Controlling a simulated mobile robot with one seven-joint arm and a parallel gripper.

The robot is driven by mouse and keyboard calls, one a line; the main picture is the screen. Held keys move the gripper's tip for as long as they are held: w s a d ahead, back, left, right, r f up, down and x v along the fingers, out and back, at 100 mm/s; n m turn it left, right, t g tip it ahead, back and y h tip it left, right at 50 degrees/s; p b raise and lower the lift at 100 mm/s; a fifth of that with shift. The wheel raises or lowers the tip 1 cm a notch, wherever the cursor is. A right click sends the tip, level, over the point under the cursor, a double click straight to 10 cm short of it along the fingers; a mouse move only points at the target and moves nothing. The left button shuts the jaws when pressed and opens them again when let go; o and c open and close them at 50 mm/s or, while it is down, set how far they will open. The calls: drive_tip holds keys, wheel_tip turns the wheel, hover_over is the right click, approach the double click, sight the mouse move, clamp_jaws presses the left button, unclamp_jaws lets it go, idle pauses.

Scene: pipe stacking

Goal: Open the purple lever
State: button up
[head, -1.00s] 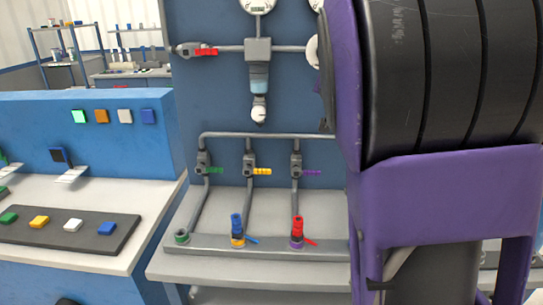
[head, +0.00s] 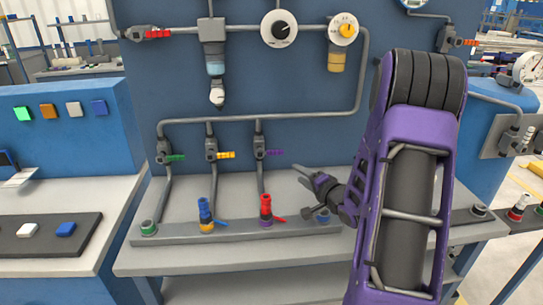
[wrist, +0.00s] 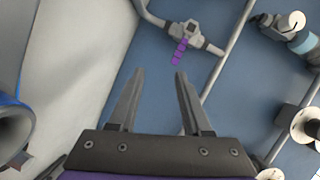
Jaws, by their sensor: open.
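The purple lever (head: 274,153) sticks out to the right from a grey valve (head: 259,148), the rightmost of three on the pipes of the blue panel. In the wrist view the purple lever (wrist: 180,51) lies just beyond the fingertips, nearer the right finger. My gripper (head: 304,174) is to the right of and below the lever in the head view. My gripper (wrist: 159,72) is open and empty, with its fingers apart. A gap shows between the fingers and the lever; I see no contact.
Green (head: 175,157) and yellow (head: 226,155) levers sit on the valves to the left. A red fitting (head: 266,206) and a blue fitting (head: 205,211) stand on the bench (head: 190,255) below. A curved grey pipe (head: 300,115) runs above the levers.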

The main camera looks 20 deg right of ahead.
sight(277, 154)
drive_tip(key=w+m, duration=0.1)
drive_tip(key=w, duration=0.3)
drive_tip(key=w+a+m+t+b, duration=0.1)
drive_tip(key=w, duration=0.4)
drive_tip(key=w+a+m+t+b, duration=0.1)
drive_tip(key=w, duration=0.3)
drive_tip(key=shift+w+a+r+y, duration=0.2)
drive_tip(key=shift+w+r+y, duration=0.1)
drive_tip(key=shift+w+r, duration=0.1)
clamp_jaws()
idle(1.3)
